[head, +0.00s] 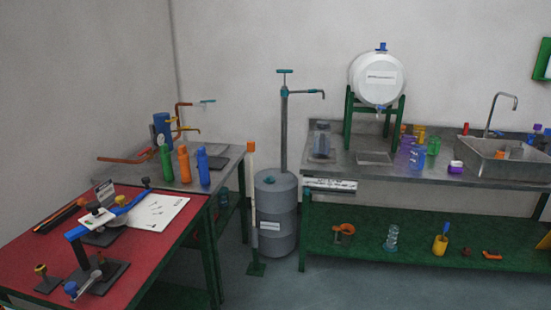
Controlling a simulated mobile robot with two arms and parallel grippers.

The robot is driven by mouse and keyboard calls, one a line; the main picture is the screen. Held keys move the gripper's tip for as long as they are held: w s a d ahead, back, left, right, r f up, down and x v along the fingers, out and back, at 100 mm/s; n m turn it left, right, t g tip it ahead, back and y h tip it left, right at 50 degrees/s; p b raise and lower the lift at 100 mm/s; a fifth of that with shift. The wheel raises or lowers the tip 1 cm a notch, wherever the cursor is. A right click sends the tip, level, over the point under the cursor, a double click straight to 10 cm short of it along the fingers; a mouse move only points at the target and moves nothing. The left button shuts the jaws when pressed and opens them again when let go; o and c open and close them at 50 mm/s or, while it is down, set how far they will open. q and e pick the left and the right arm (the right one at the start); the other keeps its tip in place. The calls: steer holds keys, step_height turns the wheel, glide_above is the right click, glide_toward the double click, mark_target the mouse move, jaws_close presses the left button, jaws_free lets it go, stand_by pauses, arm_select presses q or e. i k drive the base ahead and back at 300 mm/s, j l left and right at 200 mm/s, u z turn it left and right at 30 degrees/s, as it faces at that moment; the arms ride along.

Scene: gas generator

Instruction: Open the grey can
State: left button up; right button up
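The grey can (277,229) is a tall grey drum with a white label, standing upright on the floor between the two workbenches. A small teal cap (270,180) sits on its top, toward the left front. A grey pump pipe (284,135) rises behind or from the top of the can; I cannot tell which. The pipe has a teal handle and a side spout. Neither of my grippers shows in the head view.
An orange-and-white post (252,205) on a green foot stands just left of the can. A red table (140,260) with tools is at the front left. A green-framed sink bench (425,183) is on the right. The floor (310,285) in front looks clear.

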mark_target(322, 135)
steer(key=i+z, duration=0.1)
steer(key=i, duration=0.45)
steer(key=i+j, duration=0.1)
steer(key=i, duration=0.45)
steer(key=i+j+z, duration=0.15)
steer(key=i, duration=0.95)
steer(key=j+z, duration=0.05)
